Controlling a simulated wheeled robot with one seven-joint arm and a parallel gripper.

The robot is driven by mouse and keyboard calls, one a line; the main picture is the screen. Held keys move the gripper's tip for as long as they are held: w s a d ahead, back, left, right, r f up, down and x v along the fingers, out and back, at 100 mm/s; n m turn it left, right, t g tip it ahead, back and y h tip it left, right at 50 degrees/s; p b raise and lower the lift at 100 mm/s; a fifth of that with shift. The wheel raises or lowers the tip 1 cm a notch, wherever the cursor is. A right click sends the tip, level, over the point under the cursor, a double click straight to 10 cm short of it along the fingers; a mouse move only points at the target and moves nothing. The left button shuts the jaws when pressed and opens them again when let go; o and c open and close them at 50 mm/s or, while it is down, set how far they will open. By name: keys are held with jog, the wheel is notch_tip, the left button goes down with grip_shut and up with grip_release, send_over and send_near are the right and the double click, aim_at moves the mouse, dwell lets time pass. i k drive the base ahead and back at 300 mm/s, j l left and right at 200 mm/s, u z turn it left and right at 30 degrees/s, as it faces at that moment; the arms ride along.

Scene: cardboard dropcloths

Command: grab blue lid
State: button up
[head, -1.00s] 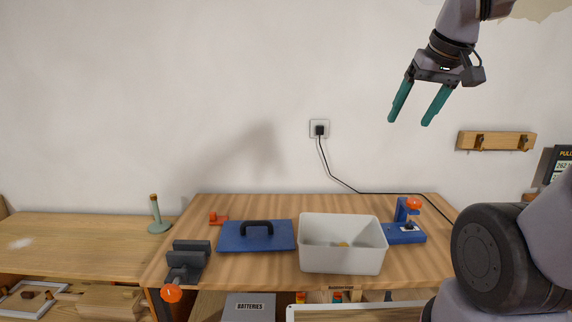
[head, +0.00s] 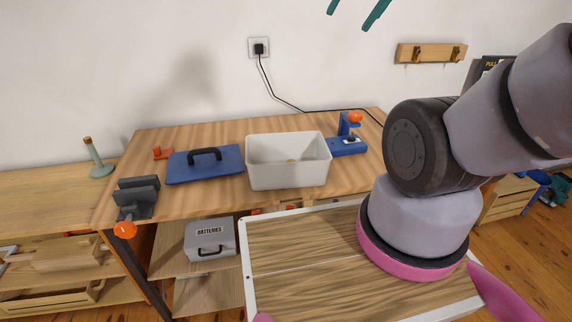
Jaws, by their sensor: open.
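The blue lid (head: 182,170) lies flat on the wooden workbench, left of the white bin, with its black arched handle (head: 205,155) facing up. Nothing covers it. My gripper (head: 353,12) shows only as two teal fingers at the top edge of the head view. The fingers are apart with nothing between them. They are high above the bench, up and to the right of the lid, far from touching it. The rest of the gripper is out of frame.
A white bin (head: 288,178) with a small yellowish thing inside stands right of the lid. A blue clamp device (head: 347,147) is farther right. A grey vise (head: 137,197) with an orange knob and a small orange piece (head: 162,154) are at left. A cable (head: 283,94) runs down the wall.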

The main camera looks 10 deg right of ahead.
aim_at(198, 163)
jog(key=j, duration=0.95)
jog(key=k+j, duration=0.1)
jog(key=j, duration=1.75)
jog(key=k+z, duration=0.05)
